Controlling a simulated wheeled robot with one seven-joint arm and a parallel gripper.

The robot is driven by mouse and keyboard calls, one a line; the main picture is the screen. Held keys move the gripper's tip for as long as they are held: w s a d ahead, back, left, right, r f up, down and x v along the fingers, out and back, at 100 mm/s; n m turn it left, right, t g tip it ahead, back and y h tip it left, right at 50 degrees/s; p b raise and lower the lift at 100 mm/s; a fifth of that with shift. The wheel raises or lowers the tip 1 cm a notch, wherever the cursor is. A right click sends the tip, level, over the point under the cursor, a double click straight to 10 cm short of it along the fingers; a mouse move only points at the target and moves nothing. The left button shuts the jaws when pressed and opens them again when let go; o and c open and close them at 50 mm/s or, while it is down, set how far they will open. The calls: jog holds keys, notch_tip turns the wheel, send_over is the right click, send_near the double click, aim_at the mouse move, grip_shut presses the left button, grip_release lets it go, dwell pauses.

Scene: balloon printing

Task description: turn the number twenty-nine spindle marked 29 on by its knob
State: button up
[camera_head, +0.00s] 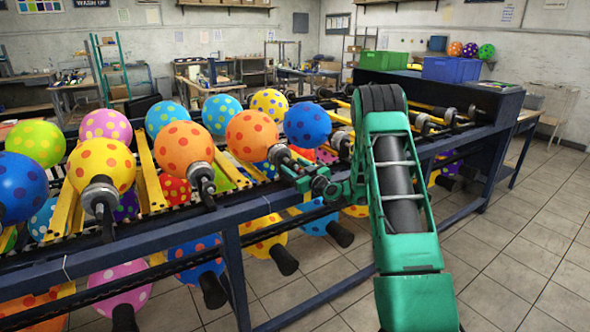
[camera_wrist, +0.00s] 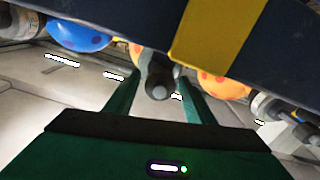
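My gripper (camera_head: 302,172), green, is at the end of my arm by the front rail of the machine. In the wrist view the two green fingers (camera_wrist: 160,92) stand apart, on either side of a dark knob (camera_wrist: 158,74) with a pale round end. A gap shows between the knob and each finger. The mark 29 is not legible in either view, so I cannot tell the spindle's number.
Other spindles with dotted balloons line the rail to the left, such as an orange one (camera_head: 184,148) and a yellow one (camera_head: 100,165). More balloons hang below. A blue crate (camera_head: 451,69) and a green crate (camera_head: 383,60) stand behind. The tiled floor (camera_head: 530,240) at right is clear.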

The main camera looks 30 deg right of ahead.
jog(key=c, duration=0.8)
jog(key=shift+d, duration=0.25)
jog(key=shift+a, duration=0.1)
jog(key=m, duration=0.4)
jog(key=shift+m, duration=0.4)
jog(key=m, duration=0.4)
jog(key=shift+s+f+m, duration=0.1)
jog(key=shift+m, duration=0.2)
jog(key=m, duration=0.4)
jog(key=shift+f+m, duration=0.15)
jog(key=shift+m, duration=1.95)
